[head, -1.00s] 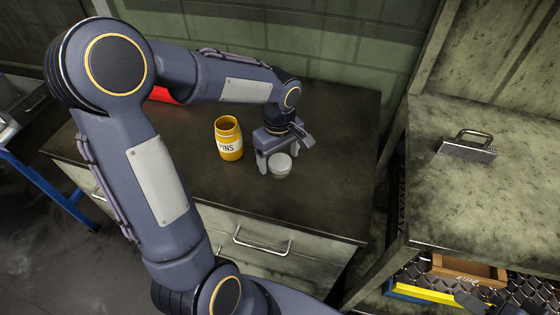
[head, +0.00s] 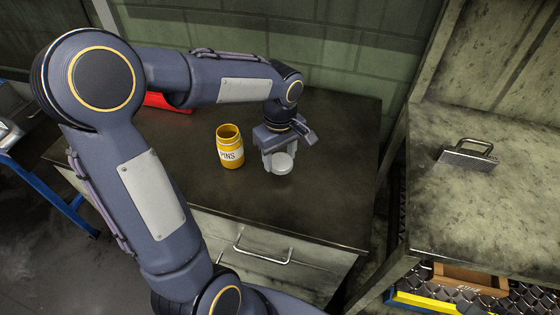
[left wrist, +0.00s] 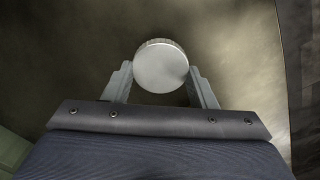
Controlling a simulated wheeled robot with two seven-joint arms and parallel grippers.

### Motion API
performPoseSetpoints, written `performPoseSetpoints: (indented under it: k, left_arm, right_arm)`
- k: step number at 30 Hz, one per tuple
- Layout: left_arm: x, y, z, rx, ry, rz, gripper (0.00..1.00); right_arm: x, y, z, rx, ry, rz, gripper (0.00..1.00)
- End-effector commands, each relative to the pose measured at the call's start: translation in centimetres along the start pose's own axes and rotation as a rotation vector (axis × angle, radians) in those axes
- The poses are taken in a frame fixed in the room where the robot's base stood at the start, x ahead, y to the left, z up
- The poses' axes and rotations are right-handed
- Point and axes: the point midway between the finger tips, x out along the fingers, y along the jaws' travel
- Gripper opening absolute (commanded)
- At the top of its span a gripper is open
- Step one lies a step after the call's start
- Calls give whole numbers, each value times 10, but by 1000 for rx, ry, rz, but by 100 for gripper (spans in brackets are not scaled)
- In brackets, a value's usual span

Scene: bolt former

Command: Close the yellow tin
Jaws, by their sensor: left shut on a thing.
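The yellow tin (head: 230,148), labelled "PINS", stands upright and open on the dark cabinet top, its mouth dark. My left gripper (head: 280,160) is to the right of the tin, apart from it, and points down at the cabinet top. It is shut on a round pale grey lid (head: 282,164). In the left wrist view the lid (left wrist: 161,66) sits between the two fingertips, its flat face towards the camera. I cannot tell exactly how far the lid is above the surface. My right gripper is not clearly in view.
A red object (head: 166,101) lies at the back left of the cabinet top (head: 320,200), partly behind my left arm. A metal block with a handle (head: 468,155) rests on the right-hand bench. The cabinet top around the tin is clear.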

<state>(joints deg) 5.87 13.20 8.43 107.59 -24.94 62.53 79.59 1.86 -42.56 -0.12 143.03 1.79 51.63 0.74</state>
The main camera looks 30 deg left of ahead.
Motion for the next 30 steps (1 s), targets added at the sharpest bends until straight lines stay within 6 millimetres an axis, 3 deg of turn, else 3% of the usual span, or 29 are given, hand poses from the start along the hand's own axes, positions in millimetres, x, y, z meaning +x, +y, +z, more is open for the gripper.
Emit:
performPoseSetpoints:
  k: [7, 12, 21, 30]
  left_arm:
    - [-59, -39, 29, 1, 4, 8, 31]
    - [-76, -75, 54, 2, 3, 5, 31]
    - [-94, -108, 79, 1, 0, 2, 31]
    - [-96, -112, 82, 1, -1, -1, 31]
  right_arm:
    - [-2, -1, -1, 0, 0, 0, 41]
    - [1, 0, 0, 0, 0, 0, 41]
    - [1, 0, 1, 0, 0, 0, 41]
    - [1, 0, 1, 0, 0, 0, 41]
